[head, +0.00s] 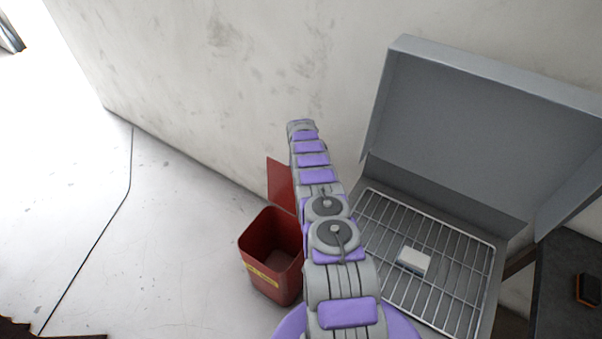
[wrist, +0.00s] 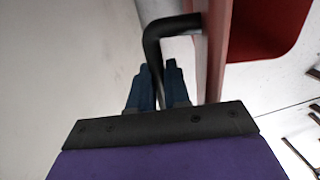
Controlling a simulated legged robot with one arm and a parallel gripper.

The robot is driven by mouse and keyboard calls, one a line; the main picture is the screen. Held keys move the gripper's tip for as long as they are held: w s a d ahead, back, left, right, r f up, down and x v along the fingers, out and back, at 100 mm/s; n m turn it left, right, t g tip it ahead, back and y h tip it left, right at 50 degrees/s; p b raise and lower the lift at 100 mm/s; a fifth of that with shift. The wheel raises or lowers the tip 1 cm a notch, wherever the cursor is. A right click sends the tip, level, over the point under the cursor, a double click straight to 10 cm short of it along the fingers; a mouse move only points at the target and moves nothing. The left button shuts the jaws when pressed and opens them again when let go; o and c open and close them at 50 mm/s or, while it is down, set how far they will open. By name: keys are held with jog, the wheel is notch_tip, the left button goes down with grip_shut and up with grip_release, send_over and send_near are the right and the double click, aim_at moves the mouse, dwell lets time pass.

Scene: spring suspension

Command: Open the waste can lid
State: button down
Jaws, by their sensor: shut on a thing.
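The red waste can (head: 270,272) stands on the floor beside the wall, and I see into its open top. Its red lid (head: 281,184) stands raised at the back of the can, partly hidden behind my arm. In the wrist view the lid (wrist: 214,55) shows nearly edge-on, with a bent black handle (wrist: 178,24) on its side. My gripper (wrist: 158,72) is shut on the handle, whose bar runs down between the blue fingers. In the head view my arm hides the gripper.
A grey box with an upright cover (head: 470,130) and a wire rack (head: 440,275) stands right of my arm. A small white block (head: 413,261) lies on the rack.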

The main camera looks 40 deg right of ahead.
jog(key=shift+w+d, duration=0.1)
dwell(0.3)
jog(key=c, duration=1.1)
grip_release()
notch_tip(320, 180, up, 17)
jog(key=p, duration=0.2)
jog(key=shift+a, duration=0.45)
jog(key=shift+r, duration=0.1)
